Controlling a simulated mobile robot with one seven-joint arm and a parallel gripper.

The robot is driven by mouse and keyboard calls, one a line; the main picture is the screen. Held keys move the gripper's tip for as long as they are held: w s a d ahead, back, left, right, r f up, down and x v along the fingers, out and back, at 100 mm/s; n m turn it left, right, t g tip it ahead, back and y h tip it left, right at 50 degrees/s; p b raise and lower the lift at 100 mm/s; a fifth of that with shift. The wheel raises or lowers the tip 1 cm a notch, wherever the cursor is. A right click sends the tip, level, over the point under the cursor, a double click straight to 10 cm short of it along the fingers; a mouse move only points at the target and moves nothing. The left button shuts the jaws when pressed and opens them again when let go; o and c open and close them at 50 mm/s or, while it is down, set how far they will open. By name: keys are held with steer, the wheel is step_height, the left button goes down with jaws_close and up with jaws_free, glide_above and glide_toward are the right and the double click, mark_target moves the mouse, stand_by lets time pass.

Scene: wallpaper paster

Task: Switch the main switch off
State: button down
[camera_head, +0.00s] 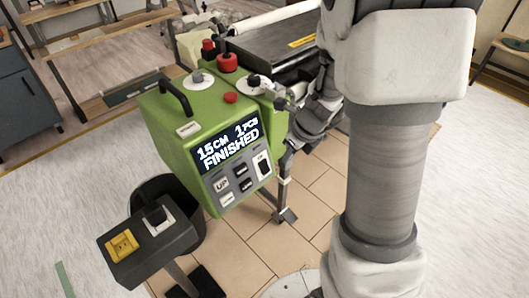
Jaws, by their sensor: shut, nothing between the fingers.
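The green wallpaper paster (165,118) stands at the centre, its display (228,148) lit with "15CM 1PCS FINISHED". A white-framed rocker switch (262,165) sits at the right of its front panel; I cannot read its label or tell its position. A separate dark box (150,250) at the lower left carries a black switch (156,215) in a white frame. I cannot tell for certain which one is the main switch. My gripper (282,102) is shut and empty, beside the machine's upper right edge, above and to the right of the rocker. I cannot tell whether it touches the machine.
Red knobs (227,62) and a black handle (175,97) stand up from the machine's top. A yellow socket (121,244) is on the dark box. A black bin (180,196) stands behind that box. The tiled floor (325,187) in front of the machine is mostly clear.

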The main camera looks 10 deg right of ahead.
mark_target(264, 167)
steer(key=shift+d+f, duration=0.1)
steer(key=shift+f, duration=0.1)
steer(key=shift+w+a+r+b+x, duration=0.2)
steer(key=shift+w+b+x, duration=0.2)
steer(key=shift+b+x, duration=1.25)
steer(key=shift+w+a+r+b+x, duration=0.15)
steer(key=shift+w+b+x, duration=0.35)
steer(key=shift+x, duration=2.15)
steer(key=shift+w+a+r+b+x, duration=0.1)
steer(key=shift+w+a+b+x, duration=0.2)
steer(key=shift+b+x, duration=1.3)
steer(key=shift+w+f+p, duration=0.2)
steer(key=shift+f+p, duration=0.2)
steer(key=shift+f, duration=0.1)
